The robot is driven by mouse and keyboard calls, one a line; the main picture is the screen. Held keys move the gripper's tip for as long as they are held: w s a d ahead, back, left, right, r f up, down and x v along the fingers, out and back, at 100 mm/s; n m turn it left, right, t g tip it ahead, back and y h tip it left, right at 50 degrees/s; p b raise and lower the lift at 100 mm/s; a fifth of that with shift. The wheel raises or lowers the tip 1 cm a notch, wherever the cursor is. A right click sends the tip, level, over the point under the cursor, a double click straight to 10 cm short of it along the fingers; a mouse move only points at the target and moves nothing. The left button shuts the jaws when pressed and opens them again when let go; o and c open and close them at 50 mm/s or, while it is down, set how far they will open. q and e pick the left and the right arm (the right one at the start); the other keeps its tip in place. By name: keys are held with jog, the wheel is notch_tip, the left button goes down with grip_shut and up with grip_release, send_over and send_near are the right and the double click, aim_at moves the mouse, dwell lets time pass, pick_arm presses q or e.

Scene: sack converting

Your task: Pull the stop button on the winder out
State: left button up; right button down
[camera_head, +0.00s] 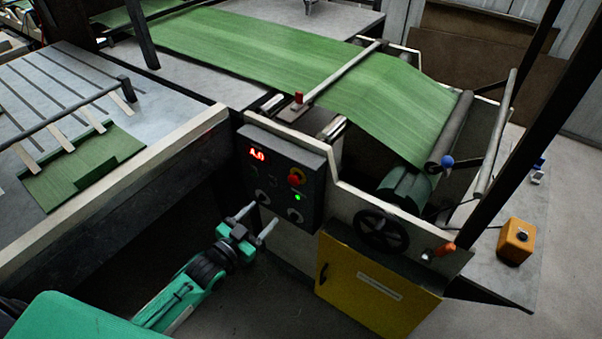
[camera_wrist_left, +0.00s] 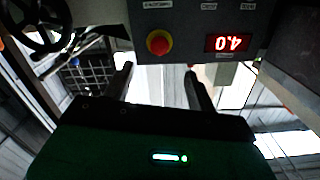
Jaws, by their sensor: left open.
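The winder's dark control panel (camera_head: 257,184) stands upright on the near side of the machine. The stop button (camera_head: 296,176) is a red knob with yellow around it, on the panel's upper right. In the left wrist view the red stop button (camera_wrist_left: 159,42) shows on its yellow ring, just beyond the fingertips and between them in line. Whether it is pressed in or out I cannot tell. My left gripper (camera_head: 266,214) is open and empty, in front of the panel, below and left of the button. Its fingers also show in the wrist view (camera_wrist_left: 159,70), apart from the button. My right gripper is not in view.
A lit red display (camera_head: 257,154), a green light (camera_head: 297,197) and other knobs share the panel. A black handwheel (camera_head: 382,231) and a yellow cabinet (camera_head: 365,285) are to the right. Green web (camera_head: 330,75) runs over the winder above. Open floor lies below the panel.

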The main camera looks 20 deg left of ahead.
aim_at(292, 182)
pick_arm(q)
jog(key=x, duration=0.4)
jog(key=p+x, duration=0.1)
jog(key=x, duration=0.3)
jog(key=r+p+x, duration=0.1)
jog(key=x, duration=0.3)
jog(key=shift+w+d+r, duration=0.1)
jog(key=shift+w+d, duration=0.3)
jog(key=shift+w, duration=0.4)
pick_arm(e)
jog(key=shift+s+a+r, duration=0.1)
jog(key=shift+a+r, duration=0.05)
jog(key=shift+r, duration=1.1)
